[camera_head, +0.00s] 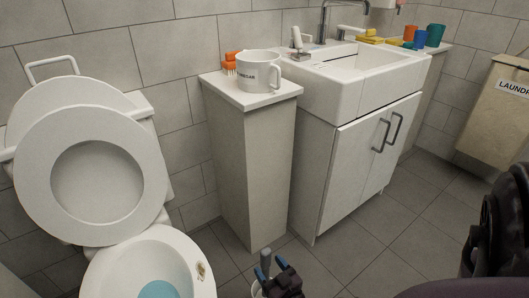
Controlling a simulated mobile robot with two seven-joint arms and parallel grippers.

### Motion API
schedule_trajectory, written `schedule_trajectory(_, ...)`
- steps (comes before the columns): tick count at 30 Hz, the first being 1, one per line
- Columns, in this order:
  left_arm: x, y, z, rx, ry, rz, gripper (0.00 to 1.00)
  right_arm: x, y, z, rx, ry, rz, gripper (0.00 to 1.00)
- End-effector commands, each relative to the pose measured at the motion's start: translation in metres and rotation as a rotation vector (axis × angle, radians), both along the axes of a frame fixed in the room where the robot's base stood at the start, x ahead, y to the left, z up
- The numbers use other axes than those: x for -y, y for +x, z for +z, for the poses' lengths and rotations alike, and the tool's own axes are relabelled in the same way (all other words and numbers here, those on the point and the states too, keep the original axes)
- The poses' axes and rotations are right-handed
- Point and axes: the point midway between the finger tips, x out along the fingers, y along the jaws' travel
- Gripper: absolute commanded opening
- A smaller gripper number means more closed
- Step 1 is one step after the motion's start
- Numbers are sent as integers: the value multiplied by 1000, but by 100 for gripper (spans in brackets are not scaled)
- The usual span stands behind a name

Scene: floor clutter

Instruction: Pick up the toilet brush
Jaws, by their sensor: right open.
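The toilet brush shows as a grey upright handle (265,257) at the bottom centre, standing on the floor in front of the narrow cabinet. Part of a white holder (257,291) shows at its foot, cut by the frame's lower edge. My right gripper (272,268), dark with blue fingertips, is open right at the handle. The handle appears close to or between the fingers; I cannot tell whether they touch it. The brush head is hidden. My left gripper is not in view.
A toilet with raised lid and seat (45,190) stands left. A laundry box (490,110) is far right. Floor (370,240) at right looks clear.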

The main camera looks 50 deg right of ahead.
Motion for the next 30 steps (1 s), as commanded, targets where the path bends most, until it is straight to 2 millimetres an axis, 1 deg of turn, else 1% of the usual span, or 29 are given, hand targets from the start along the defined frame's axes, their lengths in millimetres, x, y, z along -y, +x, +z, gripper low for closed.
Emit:
schedule_trajectory(4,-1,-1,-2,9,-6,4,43,5,9,-3,-3,-3,2,66)
schedule_trajectory(9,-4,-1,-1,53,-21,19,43,16,29,-7,-5,-3,2,66)
schedule_trajectory(13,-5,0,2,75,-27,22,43,19,43,-5,-3,-2,1,66)
schedule_trajectory(17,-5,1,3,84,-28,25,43,21,48,-4,-2,0,0,66)
schedule_trajectory(22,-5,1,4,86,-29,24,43,21,49,-3,0,-1,0,66)
schedule_trajectory(23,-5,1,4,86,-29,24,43,21,49,-3,0,-1,0,64)
schedule_trajectory(30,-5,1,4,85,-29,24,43,21,49,-3,0,-1,0,28)
